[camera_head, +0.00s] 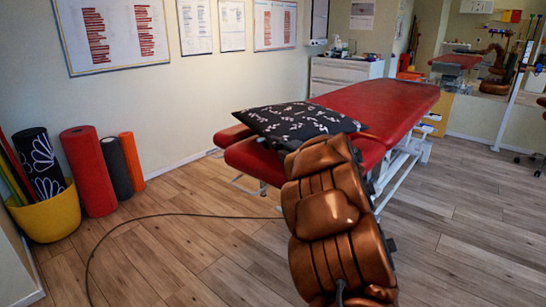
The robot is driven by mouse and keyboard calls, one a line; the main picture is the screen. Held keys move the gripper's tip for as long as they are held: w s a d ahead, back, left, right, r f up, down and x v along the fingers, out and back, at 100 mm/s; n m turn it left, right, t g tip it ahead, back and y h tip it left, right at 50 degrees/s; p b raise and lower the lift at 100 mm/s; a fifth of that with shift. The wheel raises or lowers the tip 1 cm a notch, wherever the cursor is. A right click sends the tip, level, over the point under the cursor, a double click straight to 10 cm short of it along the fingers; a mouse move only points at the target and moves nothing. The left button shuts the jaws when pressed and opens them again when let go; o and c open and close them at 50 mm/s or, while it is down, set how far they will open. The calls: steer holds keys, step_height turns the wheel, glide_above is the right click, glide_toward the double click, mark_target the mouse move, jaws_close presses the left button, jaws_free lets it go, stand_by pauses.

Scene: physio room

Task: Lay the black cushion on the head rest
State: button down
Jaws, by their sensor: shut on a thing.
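The black cushion (290,122) with white marks is over the near end of the red treatment table (385,105). It covers much of the red head rest (250,160), whose near edge and left part show below it. Whether the cushion touches the head rest or is held just above it, I cannot tell. My bronze arm reaches up from the bottom to the cushion's near right edge. My gripper (352,150) is mostly hidden behind the arm, with only small dark parts showing. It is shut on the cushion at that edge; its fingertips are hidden.
A yellow bucket (48,217) with rolled mats and a red roller (88,170) stand by the left wall. A dark cable (150,217) curves across the floor. A white cabinet (340,77) stands behind the table.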

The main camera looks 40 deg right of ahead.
mark_target(273, 163)
steer(key=shift+w+a, duration=0.25)
steer(key=shift+a, duration=0.05)
steer(key=shift+f+b, duration=0.75)
steer(key=shift+f, duration=1.3)
